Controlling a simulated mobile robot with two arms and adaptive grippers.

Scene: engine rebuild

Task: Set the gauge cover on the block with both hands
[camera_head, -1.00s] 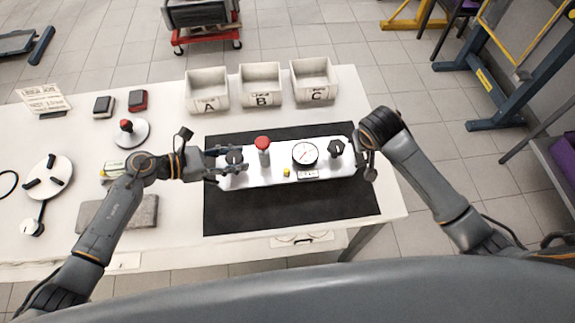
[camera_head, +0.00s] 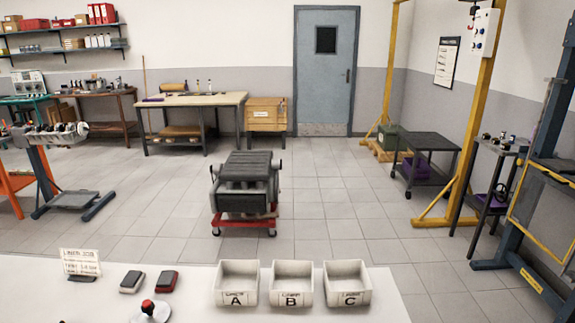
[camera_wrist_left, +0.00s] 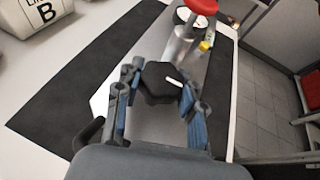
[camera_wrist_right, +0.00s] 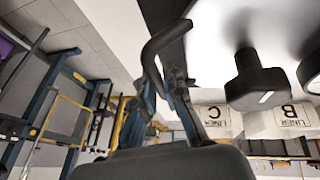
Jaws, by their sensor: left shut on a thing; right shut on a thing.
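The gauge cover is a pale metal plate. In the left wrist view (camera_wrist_left: 155,130) it lies over a black mat, with a black knob (camera_wrist_left: 160,82), a red-topped post (camera_wrist_left: 200,8) and a yellow piece. My left gripper (camera_wrist_left: 158,98) is shut on the cover, its fingers either side of the knob. In the right wrist view the cover (camera_wrist_right: 218,35) fills the top right, with another black knob (camera_wrist_right: 255,82). My right gripper (camera_wrist_right: 178,92) is shut on the cover, at its curved black end handle (camera_wrist_right: 160,45). The head view shows neither gripper. An engine block (camera_head: 245,185) stands on a red dolly.
White bins A (camera_head: 237,284), B (camera_head: 292,284) and C (camera_head: 347,284) stand along the far edge of the white table (camera_head: 190,300). The tiled floor between table and engine block is clear. A yellow gantry (camera_head: 475,120) and blue frame stand at the right.

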